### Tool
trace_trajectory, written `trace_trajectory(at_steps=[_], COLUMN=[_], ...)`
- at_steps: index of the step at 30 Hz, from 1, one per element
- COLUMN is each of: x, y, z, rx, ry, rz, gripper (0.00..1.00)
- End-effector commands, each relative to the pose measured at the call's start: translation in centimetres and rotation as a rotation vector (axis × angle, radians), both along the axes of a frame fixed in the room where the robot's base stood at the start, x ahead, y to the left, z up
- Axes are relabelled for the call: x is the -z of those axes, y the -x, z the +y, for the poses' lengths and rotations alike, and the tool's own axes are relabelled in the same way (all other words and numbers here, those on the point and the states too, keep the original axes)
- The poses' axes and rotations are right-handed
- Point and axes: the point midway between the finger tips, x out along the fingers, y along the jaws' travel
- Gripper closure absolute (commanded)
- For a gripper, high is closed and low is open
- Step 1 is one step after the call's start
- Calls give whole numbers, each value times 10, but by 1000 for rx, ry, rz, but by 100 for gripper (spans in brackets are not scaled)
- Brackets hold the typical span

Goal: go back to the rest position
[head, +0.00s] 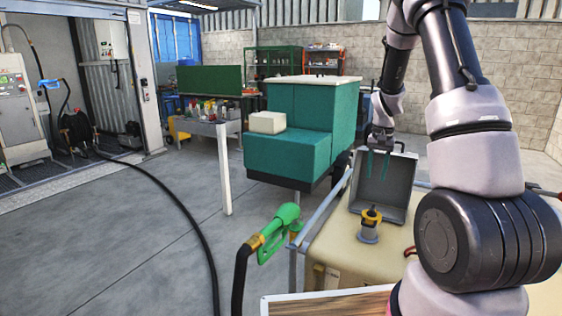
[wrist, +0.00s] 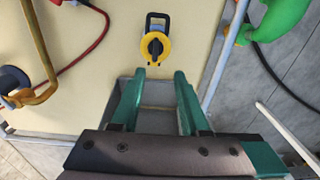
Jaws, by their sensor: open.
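My gripper (head: 378,163) hangs at the end of my arm with its two teal fingers apart and nothing between them. It is in front of an upright grey box-like panel (head: 398,190) at the back of a beige tank top (head: 335,243). In the wrist view my gripper (wrist: 157,74) shows both fingers spread, with the grey panel (wrist: 158,122) behind them. A yellow-topped fitting (head: 370,226) stands on the beige top, apart from the fingers; it also shows in the wrist view (wrist: 155,47).
A green fuel nozzle (head: 283,226) hangs at the left edge of the beige top, its black hose (head: 240,281) running down. Another black hose (head: 190,222) crosses the floor. A teal-covered block (head: 303,135) stands behind. The floor at left is mostly clear.

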Motion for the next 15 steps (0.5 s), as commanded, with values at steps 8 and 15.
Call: trace_trajectory(at_steps=[8,15], x=[-122,-205], y=[42,108], z=[48,88], rx=[-38,-89], ry=[-55,-91], rz=[-173,-320], gripper=[55,55])
